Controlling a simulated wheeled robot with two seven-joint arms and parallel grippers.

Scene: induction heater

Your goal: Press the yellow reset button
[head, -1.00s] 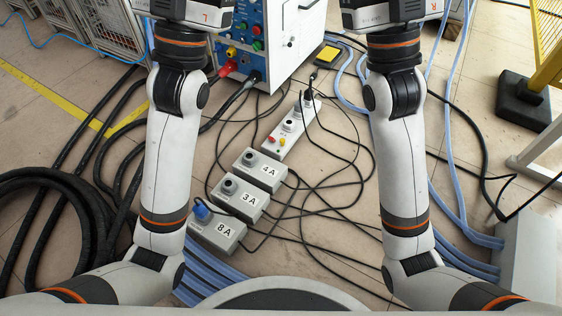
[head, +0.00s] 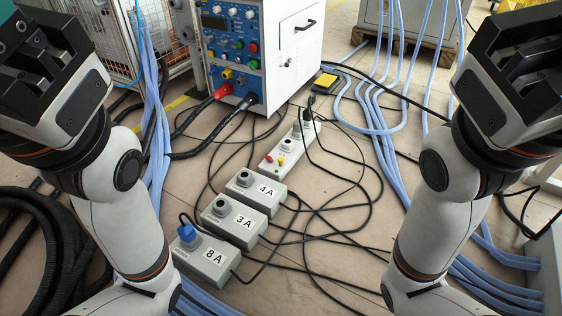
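The task does not say where the reset button is, and I cannot read a label for it. A small yellow knob (head: 227,74) is on the lower blue front panel of the white cabinet (head: 290,62), between a dark socket and a blue one. My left gripper (head: 38,48) is raised at the upper left and my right gripper (head: 512,50) at the upper right. Both are apart from the cabinet and boxes. Their finger opening is unclear.
Grey boxes marked 4A (head: 258,193), 3A (head: 232,220) and 8A (head: 207,256) lie on the floor. Black cables run around them. Blue hoses (head: 385,120) run at the right. A yellow pedal (head: 325,81) lies beside the cabinet. A wire cage (head: 112,40) stands at the left.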

